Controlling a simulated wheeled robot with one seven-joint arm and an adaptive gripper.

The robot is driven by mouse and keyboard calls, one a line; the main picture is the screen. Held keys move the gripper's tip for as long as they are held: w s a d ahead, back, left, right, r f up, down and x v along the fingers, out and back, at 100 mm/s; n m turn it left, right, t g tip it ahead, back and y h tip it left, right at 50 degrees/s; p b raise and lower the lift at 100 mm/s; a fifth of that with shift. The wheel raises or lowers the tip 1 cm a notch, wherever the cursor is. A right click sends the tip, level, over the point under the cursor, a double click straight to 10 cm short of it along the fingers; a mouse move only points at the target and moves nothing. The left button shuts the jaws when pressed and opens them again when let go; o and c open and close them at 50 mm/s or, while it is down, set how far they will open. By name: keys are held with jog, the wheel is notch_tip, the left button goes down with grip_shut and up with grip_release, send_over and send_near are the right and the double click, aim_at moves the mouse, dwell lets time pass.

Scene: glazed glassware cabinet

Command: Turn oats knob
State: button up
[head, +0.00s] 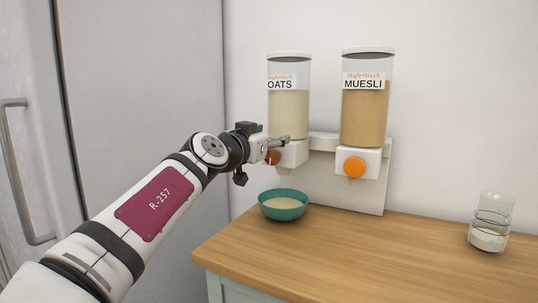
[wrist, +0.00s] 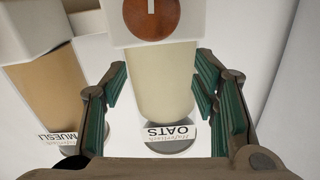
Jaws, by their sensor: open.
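The oats dispenser (head: 289,115) is a clear cylinder of pale flakes labelled OATS, on a white wall mount. In the wrist view, which is upside down, the oats knob (wrist: 152,18) shows whole enough to see a pale upright mark, at the top edge. My gripper (wrist: 160,80) is open there, its green-padded fingers apart on either side of the dispenser cylinder, with nothing between them gripped. Whether a finger touches the knob I cannot tell.
The muesli dispenser (head: 365,115) with its orange knob (head: 354,167) stands to the right. A teal bowl (head: 284,212) with pale contents sits below the oats spout on the wooden counter (head: 380,255). A glass jar (head: 490,222) stands at right. A fridge (head: 140,90) is at left.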

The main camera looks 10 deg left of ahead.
jog(key=shift+r, duration=2.35)
